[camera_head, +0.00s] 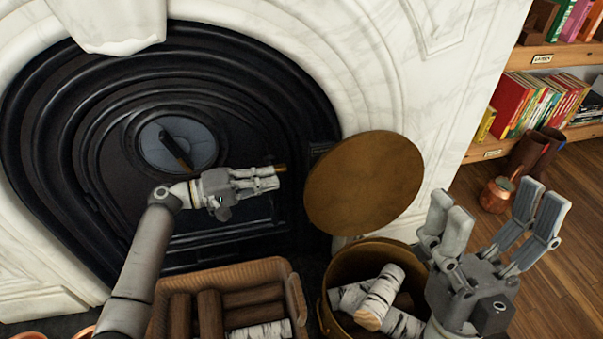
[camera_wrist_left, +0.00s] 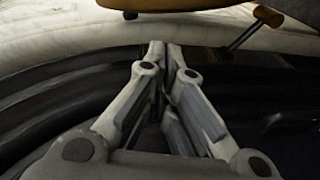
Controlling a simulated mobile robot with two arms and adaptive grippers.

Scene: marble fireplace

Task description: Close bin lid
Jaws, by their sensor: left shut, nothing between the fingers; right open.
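The bin (camera_head: 329,312) is a brass-coloured round bucket at the bottom centre of the head view, with birch logs inside. Its round brown lid (camera_head: 364,185) stands raised and tilted above the back of the bin, leaving the opening uncovered. My left gripper (camera_head: 276,178) is shut and empty, left of the lid, with a small gap between them. In the left wrist view its fingertips (camera_wrist_left: 164,46) meet below a golden-brown edge, apparently the lid. My right gripper (camera_head: 500,205) is open and empty, right of the lid and partly in front of the bin's right side.
A wicker basket (camera_head: 298,298) of logs stands just left of the bin. The black fireplace (camera_head: 75,130) and white marble surround (camera_head: 385,90) are behind. A bookshelf (camera_head: 550,58) and copper pot (camera_head: 494,196) stand at right. Wooden floor (camera_head: 570,260) is open at lower right.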

